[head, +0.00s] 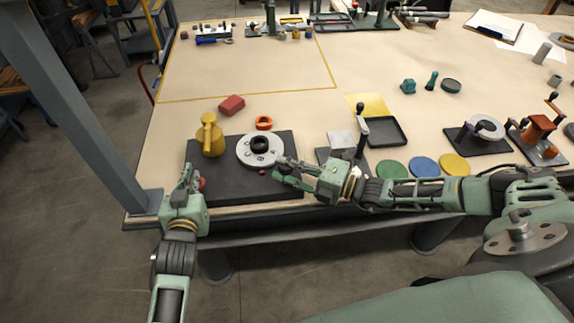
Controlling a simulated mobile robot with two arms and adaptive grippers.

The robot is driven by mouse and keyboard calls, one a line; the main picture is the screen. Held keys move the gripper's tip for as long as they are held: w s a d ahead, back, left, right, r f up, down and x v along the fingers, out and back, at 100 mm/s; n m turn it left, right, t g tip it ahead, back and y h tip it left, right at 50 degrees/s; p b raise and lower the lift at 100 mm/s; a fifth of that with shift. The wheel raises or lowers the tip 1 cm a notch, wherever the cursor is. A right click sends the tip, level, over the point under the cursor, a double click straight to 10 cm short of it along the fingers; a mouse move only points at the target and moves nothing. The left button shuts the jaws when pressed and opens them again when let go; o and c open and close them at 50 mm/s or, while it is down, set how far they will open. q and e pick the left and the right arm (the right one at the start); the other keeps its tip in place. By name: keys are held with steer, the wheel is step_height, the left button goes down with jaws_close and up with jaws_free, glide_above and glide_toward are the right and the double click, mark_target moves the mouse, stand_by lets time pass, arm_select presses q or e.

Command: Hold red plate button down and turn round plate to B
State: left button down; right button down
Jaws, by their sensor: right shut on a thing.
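The round plate (245,154) is a pale grey disc with dark markings and a black hub (259,144). It sits on a dark base plate (230,183) at the table's front left. The markings are too small to read. A small red mark (262,172) lies just in front of the disc. The red button (203,183) shows at the base's left front, partly hidden by my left gripper (187,178). That gripper is at the button; contact and finger opening are unclear. My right gripper (281,170) is shut at the disc's right front edge, its fingers covering what they grip.
A yellow pot-like part (210,138) stands on the base's left rear. An orange ring (263,123) and a red block (231,105) lie behind. A lever fixture (361,135) stands to the right, with coloured discs (424,166) nearby. The yellow-outlined area behind is mostly clear.

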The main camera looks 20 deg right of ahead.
arm_select(q)
steer(key=shift+s+f, duration=0.1)
steer(key=shift+f, duration=0.1)
arm_select(e)
steer(key=shift+a+r, duration=0.1)
steer(key=shift+r, duration=0.05)
arm_select(q)
steer(key=shift+a, duration=0.1)
arm_select(e)
steer(key=c, duration=1.6)
jaws_free()
steer(key=shift+c, duration=0.2)
steer(key=v, duration=1.2)
